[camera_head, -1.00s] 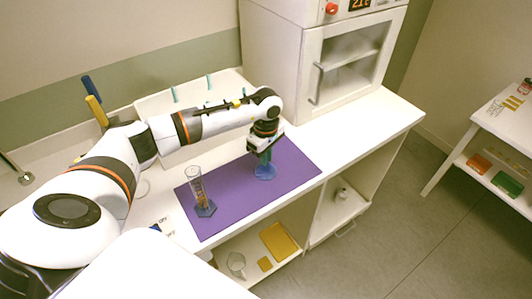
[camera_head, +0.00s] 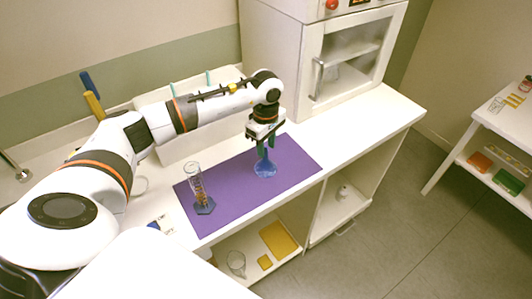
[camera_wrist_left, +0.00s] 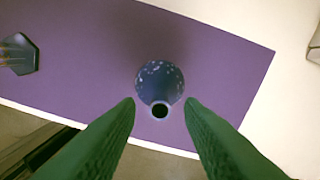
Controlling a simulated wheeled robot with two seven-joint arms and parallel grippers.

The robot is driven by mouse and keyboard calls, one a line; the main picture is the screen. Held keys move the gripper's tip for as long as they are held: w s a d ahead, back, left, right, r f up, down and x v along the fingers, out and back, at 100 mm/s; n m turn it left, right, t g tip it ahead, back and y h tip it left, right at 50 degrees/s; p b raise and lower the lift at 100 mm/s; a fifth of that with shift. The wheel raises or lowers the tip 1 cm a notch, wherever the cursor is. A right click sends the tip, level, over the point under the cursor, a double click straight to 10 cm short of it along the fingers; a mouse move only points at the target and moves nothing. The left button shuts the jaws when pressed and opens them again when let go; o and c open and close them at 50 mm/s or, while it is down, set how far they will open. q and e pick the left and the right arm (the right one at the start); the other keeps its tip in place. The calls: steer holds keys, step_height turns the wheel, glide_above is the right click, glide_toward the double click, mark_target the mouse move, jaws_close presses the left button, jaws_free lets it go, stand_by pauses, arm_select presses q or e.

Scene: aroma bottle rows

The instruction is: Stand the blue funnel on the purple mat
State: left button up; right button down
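The blue funnel (camera_head: 265,170) stands on the purple mat (camera_head: 232,197), wide end down and spout up. In the left wrist view the speckled funnel (camera_wrist_left: 160,82) shows from above, with its dark spout hole towards me. My left gripper (camera_head: 266,152) is just above the funnel. Its green fingers are spread, one on each side of the spout, with a gap visible in the left wrist view (camera_wrist_left: 160,106). The mat (camera_wrist_left: 90,70) spreads around the funnel there. My right gripper is not in view.
A clear measuring cylinder (camera_head: 198,188) with a blue hexagonal foot stands on the mat left of the funnel. A white cabinet (camera_head: 340,60) stands at the back right. The counter right of the mat is free.

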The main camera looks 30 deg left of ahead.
arm_select(q)
step_height(320, 180, up, 8)
steer(key=shift+f+b, duration=0.1)
steer(key=shift+b, duration=0.95)
steer(key=shift+r, duration=0.55)
steer(key=shift+f, duration=0.1)
